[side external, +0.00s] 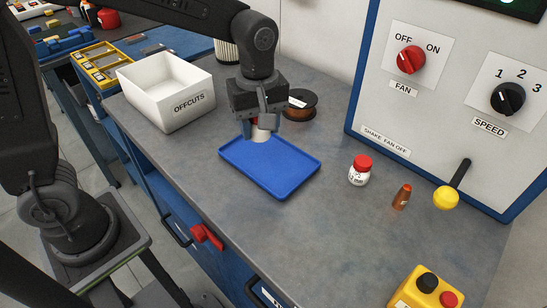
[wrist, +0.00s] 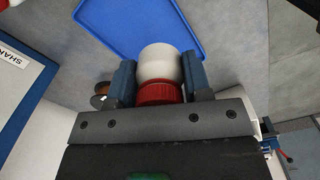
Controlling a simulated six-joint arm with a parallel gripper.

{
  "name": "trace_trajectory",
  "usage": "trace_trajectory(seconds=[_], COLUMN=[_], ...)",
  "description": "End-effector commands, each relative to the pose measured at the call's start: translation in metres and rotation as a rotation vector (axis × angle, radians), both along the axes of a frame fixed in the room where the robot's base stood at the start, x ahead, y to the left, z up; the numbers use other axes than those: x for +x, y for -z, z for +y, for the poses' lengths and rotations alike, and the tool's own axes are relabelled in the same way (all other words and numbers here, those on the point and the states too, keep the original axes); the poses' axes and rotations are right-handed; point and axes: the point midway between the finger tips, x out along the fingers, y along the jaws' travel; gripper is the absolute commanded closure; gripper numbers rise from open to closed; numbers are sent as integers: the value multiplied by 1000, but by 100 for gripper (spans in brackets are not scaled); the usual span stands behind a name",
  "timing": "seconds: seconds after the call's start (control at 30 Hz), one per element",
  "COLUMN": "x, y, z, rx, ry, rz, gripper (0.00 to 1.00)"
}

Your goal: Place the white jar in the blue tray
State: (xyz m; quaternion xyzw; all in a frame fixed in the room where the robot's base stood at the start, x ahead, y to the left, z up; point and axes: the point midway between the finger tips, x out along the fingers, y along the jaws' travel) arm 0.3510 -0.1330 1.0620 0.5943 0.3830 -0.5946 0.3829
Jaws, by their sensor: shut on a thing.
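The white jar (wrist: 159,62) has a red lid and sits between the two fingers of my gripper (wrist: 159,78) in the wrist view. The fingers are shut on it. In the side view my gripper (side external: 261,125) points down and the jar's white lower part (side external: 261,137) shows beneath it. The jar is over the back edge area of the blue tray (side external: 270,170), which lies flat and empty on the bench. The tray also shows beyond the jar in the wrist view (wrist: 120,25). I cannot tell whether the jar touches the tray.
A second red-lidded jar with a label (side external: 359,172) stands right of the tray, near a copper-coloured piece (side external: 401,197). A spool (side external: 301,105) is behind my gripper. A white offcuts bin (side external: 165,92) stands left. A switch panel (side external: 440,90) rises at the back right.

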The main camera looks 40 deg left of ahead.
Motion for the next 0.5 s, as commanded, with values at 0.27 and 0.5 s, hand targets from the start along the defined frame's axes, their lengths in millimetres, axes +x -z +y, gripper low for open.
trace_trajectory(seconds=[0.27,0.5], x=[12,11], y=[-5,-3], z=[99,125], rx=[-1,0], ry=[-153,-194], rz=[-2,-1], gripper=[80,80])
